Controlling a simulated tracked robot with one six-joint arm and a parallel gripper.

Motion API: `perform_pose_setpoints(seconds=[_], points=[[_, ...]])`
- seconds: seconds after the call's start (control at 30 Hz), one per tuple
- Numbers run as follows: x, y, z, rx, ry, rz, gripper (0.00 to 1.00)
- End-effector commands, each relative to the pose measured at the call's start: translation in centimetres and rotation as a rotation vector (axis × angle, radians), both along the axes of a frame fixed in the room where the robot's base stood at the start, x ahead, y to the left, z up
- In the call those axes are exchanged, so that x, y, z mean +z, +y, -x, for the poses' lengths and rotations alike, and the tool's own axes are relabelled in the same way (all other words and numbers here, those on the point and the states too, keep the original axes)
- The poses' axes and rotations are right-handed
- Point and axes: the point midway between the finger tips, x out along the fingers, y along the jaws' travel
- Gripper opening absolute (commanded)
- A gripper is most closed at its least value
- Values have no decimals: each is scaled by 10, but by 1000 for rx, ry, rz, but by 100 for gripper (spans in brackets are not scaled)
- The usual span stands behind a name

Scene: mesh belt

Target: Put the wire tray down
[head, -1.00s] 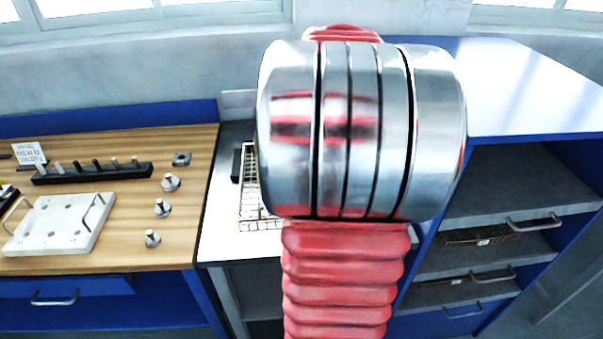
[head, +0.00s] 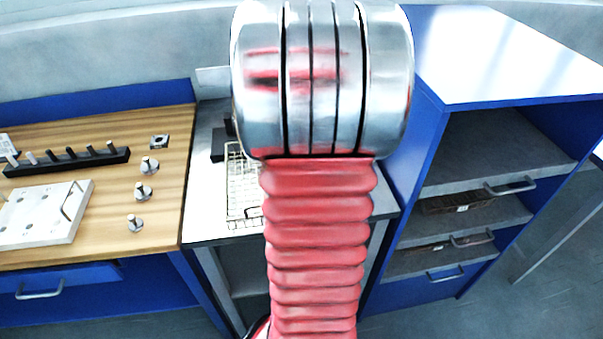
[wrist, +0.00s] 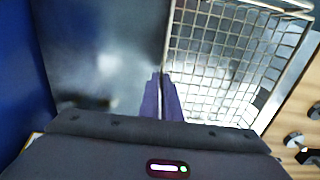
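The wire tray (wrist: 228,65) is a silver mesh basket filling the upper right of the wrist view. In the head view the tray (head: 240,190) shows over the pale worktop (head: 207,205), left of my arm, which hides its right part. My gripper (wrist: 162,95) has purple fingers on either side of the tray's near-left rim wire, with little gap between them; they look shut on it. The gripper is hidden behind my arm in the head view. Whether the tray touches the worktop is not clear.
A wooden bench (head: 165,225) stands at left with a white plate (head: 38,215), a black rack of pegs (head: 65,162) and several metal studs (head: 143,190). A blue shelf unit with drawers (head: 480,190) stands close at right. A small black object (head: 218,145) lies behind the tray.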

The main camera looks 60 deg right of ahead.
Motion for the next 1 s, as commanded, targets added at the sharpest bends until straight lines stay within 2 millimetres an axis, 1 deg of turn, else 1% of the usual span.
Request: perform_pose_setpoints(seconds=[0.03, 0.1, 0.2, 0.57, 0.6, 0.83, 1.0], points=[[-7, 0, 0, 0, 1, -2, 0], [-16, 0, 0, 0, 1, -2, 0], [-23, 0, 0, -1, 1, -1, 0], [-26, 0, 0, -1, 0, 0, 0], [-26, 0, 0, -1, 0, 0, 6], [-26, 0, 0, -1, 0, 0, 22], [-26, 0, 0, -1, 0, 0, 22]])
